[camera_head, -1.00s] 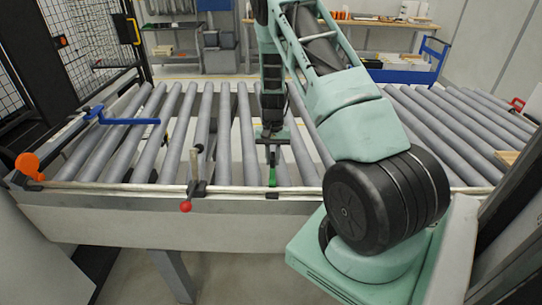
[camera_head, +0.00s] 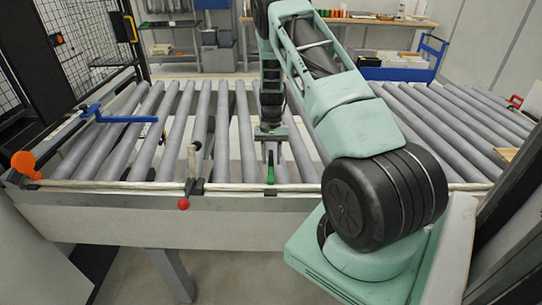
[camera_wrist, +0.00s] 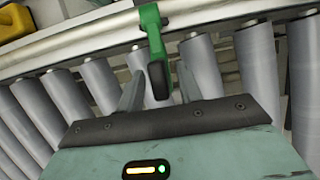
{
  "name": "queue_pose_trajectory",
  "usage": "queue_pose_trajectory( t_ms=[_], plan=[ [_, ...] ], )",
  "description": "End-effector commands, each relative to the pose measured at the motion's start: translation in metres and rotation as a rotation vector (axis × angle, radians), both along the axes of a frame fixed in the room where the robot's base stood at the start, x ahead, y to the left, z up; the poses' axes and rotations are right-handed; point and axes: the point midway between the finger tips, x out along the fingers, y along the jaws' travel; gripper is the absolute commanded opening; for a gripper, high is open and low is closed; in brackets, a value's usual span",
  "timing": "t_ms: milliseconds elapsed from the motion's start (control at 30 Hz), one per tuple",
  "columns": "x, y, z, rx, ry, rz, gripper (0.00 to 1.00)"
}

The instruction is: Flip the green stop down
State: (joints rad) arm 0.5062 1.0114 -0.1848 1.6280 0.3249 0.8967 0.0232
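The green stop (camera_wrist: 152,27) is on the rail at the front edge of the roller conveyor. In the wrist view it reaches from the rail toward my gripper, and its black end (camera_wrist: 159,80) lies between the two fingers. In the head view the green stop (camera_head: 270,168) shows just below my gripper (camera_head: 270,155). My gripper (camera_wrist: 160,88) is open, with a finger on each side of the black end. Gaps show on both sides, so it does not look gripped. The fingertips are small and partly hidden in the head view.
A blue bar (camera_head: 122,118) lies over the left rollers. Grey rollers (camera_head: 146,150) spread behind the rail. A yellow object (camera_wrist: 14,22) shows at the wrist view's upper left.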

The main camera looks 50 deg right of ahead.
Motion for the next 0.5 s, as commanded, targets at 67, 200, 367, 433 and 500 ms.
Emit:
queue_pose_trajectory(
  t_ms=[67,200,367,433,500],
  plan=[
    [0.000,0.000,0.000,0.000,0.000,0.000,0.36],
    [0.001,0.000,0.001,0.000,-0.002,0.001,0.36],
    [0.003,-0.002,0.005,-0.001,-0.004,0.000,0.36],
    [0.005,-0.004,0.012,-0.002,-0.005,0.001,0.36],
    [0.008,-0.007,0.022,-0.003,-0.006,0.001,0.36]
  ],
)
